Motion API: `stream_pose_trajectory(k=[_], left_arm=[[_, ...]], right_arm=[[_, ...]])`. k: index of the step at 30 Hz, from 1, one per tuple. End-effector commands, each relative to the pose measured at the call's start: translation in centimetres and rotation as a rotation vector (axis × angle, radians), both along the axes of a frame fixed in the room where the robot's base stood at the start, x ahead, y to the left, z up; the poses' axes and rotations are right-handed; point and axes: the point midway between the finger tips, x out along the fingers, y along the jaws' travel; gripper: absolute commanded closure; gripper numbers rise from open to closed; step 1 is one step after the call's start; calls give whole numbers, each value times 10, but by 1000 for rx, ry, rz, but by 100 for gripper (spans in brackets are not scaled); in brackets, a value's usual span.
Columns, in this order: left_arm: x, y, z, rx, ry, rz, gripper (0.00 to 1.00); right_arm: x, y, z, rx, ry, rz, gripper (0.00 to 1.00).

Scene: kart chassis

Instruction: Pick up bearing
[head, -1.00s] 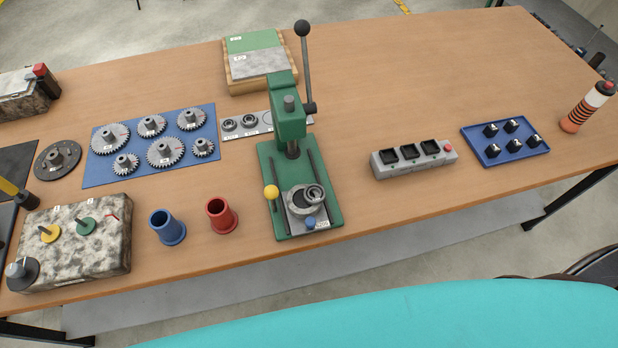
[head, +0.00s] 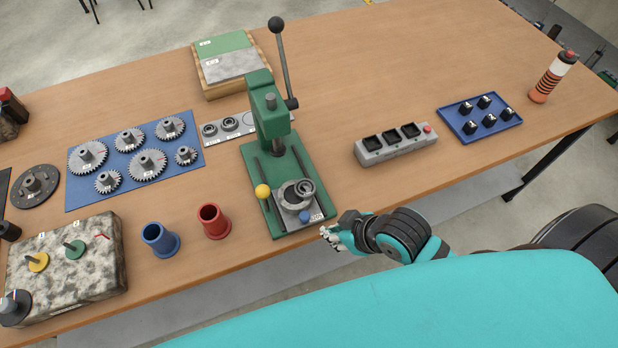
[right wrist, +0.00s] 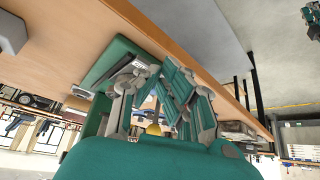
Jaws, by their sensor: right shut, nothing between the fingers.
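Dark ring-shaped bearings (head: 229,124) lie on a light grey plate (head: 218,138) behind the green press (head: 262,110). The press column hides part of that plate. Another grey ring (head: 303,188) rests tilted on the round seat of the press, on its base (head: 262,220); I cannot tell for sure that it is a bearing. My right gripper (head: 331,237) is shut and empty at the table's front edge, just right of the press base. Its fingers also show in the right wrist view (right wrist: 158,88). My left gripper is not in view.
The press has a tall lever (head: 284,65) and a yellow knob (head: 262,191). Red (head: 212,222) and blue (head: 160,240) cups stand left of it. A blue gear mat (head: 85,197) lies further left. A grey block (head: 396,146) and blue tray (head: 510,122) stand right.

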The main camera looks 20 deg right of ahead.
Motion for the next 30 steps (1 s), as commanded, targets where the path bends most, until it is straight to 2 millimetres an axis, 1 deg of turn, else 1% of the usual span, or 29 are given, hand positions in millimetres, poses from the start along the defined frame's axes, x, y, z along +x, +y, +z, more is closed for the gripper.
stream_pose_trajectory(k=[3, 6, 9, 11, 14, 18, 21, 23, 25, 27, 30], left_arm=[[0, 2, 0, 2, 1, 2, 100], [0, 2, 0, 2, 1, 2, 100], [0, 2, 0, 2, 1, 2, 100], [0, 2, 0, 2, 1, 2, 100], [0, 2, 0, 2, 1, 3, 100], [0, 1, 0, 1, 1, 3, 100], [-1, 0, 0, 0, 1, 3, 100], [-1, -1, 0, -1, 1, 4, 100], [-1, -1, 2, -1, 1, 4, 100], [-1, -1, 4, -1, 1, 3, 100], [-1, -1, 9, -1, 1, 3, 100]], right_arm=[[7, 13, 4, 42, -68, 129, 100], [11, 21, 4, 93, -116, 228, 100], [14, 20, 3, 149, -159, 315, 100], [17, 12, 2, 182, -181, 351, 100], [24, -12, 4, 225, -217, 369, 100], [39, -51, 11, 246, -262, 337, 100], [47, -70, 16, 249, -289, 310, 100], [50, -76, 18, 249, -298, 300, 100], [54, -78, 20, 252, -305, 293, 100], [58, -74, 21, 254, -308, 291, 100], [67, -64, 23, 257, -311, 290, 100]])
